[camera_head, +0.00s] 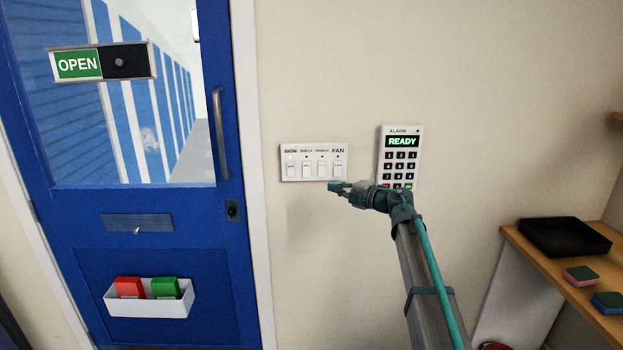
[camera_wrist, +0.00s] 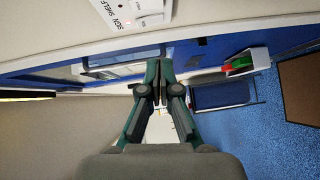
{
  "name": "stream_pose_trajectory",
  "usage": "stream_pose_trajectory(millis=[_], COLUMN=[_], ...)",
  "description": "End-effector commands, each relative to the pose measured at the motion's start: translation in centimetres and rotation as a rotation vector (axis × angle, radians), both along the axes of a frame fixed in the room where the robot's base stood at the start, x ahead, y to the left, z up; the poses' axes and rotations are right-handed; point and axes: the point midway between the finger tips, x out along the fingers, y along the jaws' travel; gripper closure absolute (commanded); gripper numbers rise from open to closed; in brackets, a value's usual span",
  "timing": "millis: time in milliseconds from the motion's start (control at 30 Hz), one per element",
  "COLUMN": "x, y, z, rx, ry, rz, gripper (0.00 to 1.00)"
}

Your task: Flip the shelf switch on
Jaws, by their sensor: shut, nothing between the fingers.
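A white switch panel (camera_head: 314,162) is on the cream wall, right of the door. It has a row of switches labelled SIGN, SHELF, PORCH and FAN. The shelf switch (camera_head: 307,169) is second from the left; a red light shows above the SIGN switch (camera_head: 291,168), and none that I can see above SHELF. My gripper (camera_head: 335,187) is shut and empty, just below the panel's right end in the head view; whether it touches the panel I cannot tell. In the wrist view my gripper (camera_wrist: 160,68) is shut, and part of the panel (camera_wrist: 125,14) shows above it.
An alarm keypad (camera_head: 401,155) reading READY is right of the panel, close to my wrist. The blue door (camera_head: 170,255) with a handle is at left. A wooden shelf (camera_head: 560,270) with a black tray (camera_head: 563,237) is at right. The wall above the panel is clear.

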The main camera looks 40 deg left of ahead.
Motion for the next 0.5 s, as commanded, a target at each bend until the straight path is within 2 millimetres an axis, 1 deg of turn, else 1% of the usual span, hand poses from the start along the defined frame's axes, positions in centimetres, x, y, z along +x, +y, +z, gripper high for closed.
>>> stream_pose_trajectory(millis=[267,367,500], x=[0.1,0.1,0.2], y=[0.2,0.7,2.1], z=[0.0,0.0,0.0], rx=[0.002,0.002,0.002], ry=[0.000,0.000,0.000], rz=[-0.001,-0.002,-0.001], gripper=[1.00,1.00,1.00])
